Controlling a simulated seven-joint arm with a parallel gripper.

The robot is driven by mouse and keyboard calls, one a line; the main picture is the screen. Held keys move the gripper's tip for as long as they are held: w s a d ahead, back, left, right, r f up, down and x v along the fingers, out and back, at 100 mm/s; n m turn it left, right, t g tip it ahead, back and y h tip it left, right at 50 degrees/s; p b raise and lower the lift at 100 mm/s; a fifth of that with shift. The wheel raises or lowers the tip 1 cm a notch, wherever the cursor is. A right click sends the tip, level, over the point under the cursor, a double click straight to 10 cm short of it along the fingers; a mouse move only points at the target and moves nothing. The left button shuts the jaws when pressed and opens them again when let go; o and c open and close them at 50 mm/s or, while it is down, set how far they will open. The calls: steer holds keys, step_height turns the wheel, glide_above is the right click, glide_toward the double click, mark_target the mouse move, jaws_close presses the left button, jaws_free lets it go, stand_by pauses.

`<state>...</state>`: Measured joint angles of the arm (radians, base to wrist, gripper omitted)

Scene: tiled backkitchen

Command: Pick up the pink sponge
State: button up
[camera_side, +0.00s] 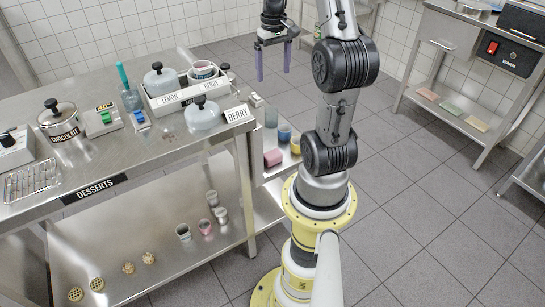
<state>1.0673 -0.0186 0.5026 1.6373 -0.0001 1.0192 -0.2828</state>
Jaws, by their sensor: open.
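A pink block (273,157), which looks like the pink sponge, lies on a low side shelf at the right end of the steel table. A flat pinkish pad (428,94) also lies on the lower shelf of the bench at the right; I cannot tell whether it is a sponge. My gripper (273,74) hangs at the top centre with its two purple fingers pointing down and apart. It is open and empty, above and well clear of the pink block in the picture.
Blue and yellow cups (284,133) stand beside the pink block. The steel table (150,170) carries a white carrier (180,100), a jar lid dome (203,117), a chocolate pot (60,122) and labels. Green and tan pads (451,107) lie at the right. Tiled floor (420,200) is clear.

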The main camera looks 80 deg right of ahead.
glide_toward(272, 153)
steer(key=f, duration=0.5)
steer(key=shift+s, duration=0.25)
steer(key=shift+w+a+f, duration=0.1)
steer(key=shift+a+f, duration=0.05)
steer(key=shift+f, duration=2.65)
steer(key=c, duration=1.2)
steer(key=shift+o, duration=0.2)
steer(key=shift+r, duration=0.1)
steer(key=shift+r, duration=0.5)
step_height(272, 153, up, 2)
steer(key=shift+r, duration=0.2)
steer(key=s+a+r, duration=0.6)
steer(key=a+r, duration=0.3)
steer(key=a, duration=0.3)
steer(key=shift+s+r, duration=0.25)
steer(key=shift+s, duration=0.15)
